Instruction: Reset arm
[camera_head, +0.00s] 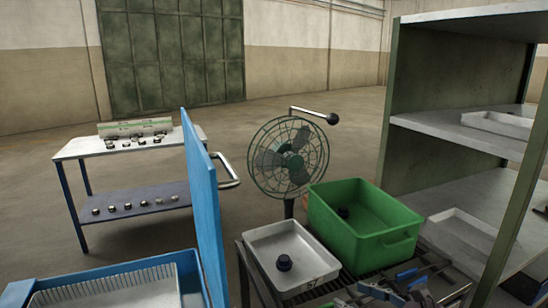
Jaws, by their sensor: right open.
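My right gripper (391,283) is at the bottom edge, right of centre, with blue and dark parts showing. It is open, over or just in front of the dark slatted rack, and I see nothing between its fingers. Much of it is cut off by the frame. My left gripper is not in view. A white tray (262,246) on the rack holds a small dark round part (284,263). A green bin (386,250) beside it holds another dark part (343,212).
A green-framed shelf unit (437,122) with white trays stands close on the right. A fan (288,157) stands behind the rack. An upright blue panel (203,205) rises at left-centre, beside a blue-edged box (72,280). A two-level cart (75,149) holds small parts. Open floor lies behind.

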